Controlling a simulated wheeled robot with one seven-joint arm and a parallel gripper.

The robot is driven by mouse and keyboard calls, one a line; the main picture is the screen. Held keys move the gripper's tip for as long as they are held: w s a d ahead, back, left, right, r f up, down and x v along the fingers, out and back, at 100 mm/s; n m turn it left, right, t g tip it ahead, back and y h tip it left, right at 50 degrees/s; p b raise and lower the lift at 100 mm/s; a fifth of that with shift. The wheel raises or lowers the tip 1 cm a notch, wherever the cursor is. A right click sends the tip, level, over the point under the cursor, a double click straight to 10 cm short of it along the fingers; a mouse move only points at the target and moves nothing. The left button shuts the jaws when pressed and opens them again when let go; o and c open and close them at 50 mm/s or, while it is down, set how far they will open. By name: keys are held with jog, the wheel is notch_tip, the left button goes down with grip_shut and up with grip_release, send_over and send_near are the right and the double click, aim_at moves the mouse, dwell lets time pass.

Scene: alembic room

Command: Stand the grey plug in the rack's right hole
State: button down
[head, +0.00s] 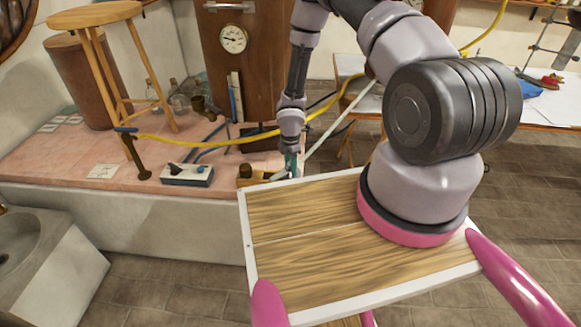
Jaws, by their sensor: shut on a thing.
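The rack (252,178), a small brass-and-wood block, sits near the front edge of the pink tiled bench. Its holes are too small to make out, and its right end is partly hidden by my arm's tip and the tray edge. My gripper (290,158) points down just right of the rack, close to its right end. It is shut on a small grey piece (279,175), which I take to be the grey plug. I cannot tell whether the plug touches the rack or how upright it is.
The wooden tray (305,215) on my base lies in front. A cabinet with a gauge (233,39) stands behind.

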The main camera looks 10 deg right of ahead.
jog(key=shift+f, duration=0.85)
dwell(1.9)
jog(key=shift+r, duration=0.1)
dwell(0.5)
jog(key=shift+c, duration=2)
grip_release()
jog(key=shift+r, duration=3.5)
jog(key=shift+r, duration=0.1)
